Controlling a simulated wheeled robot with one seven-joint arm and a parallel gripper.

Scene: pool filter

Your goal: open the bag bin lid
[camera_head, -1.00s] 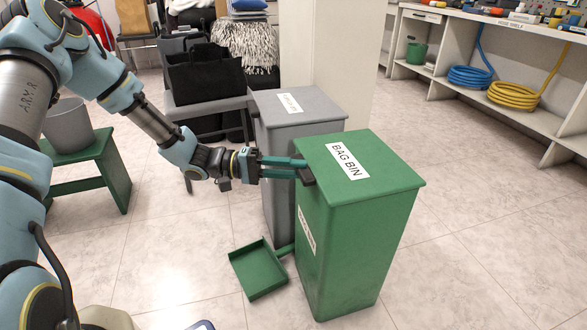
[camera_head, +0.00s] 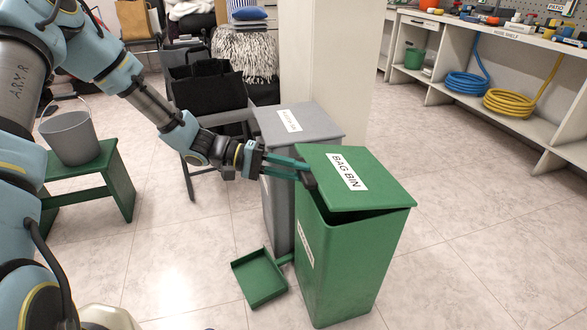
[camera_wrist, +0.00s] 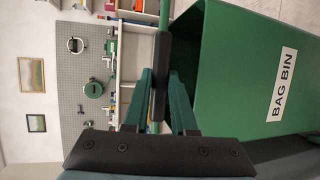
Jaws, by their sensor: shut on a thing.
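The green bag bin (camera_head: 345,265) stands upright on the floor, a white "BAG BIN" label on its lid (camera_head: 375,180). The lid is slightly raised, with a dark gap under its near right edge. My gripper (camera_head: 305,174) reaches in from the left and is shut on a dark handle (camera_head: 310,184) at the lid's left edge. In the wrist view, my gripper's green fingers (camera_wrist: 160,85) close on the dark handle bar (camera_wrist: 160,70), beside a green surface with the label (camera_wrist: 282,85). The bin's inside is hidden.
A grey bin (camera_head: 300,125) stands close behind the green one. A green dustpan (camera_head: 260,277) lies on the floor at its left. A green stool (camera_head: 115,185) with a grey bucket (camera_head: 68,136) is farther left. The floor at right is clear up to the shelf (camera_head: 470,60).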

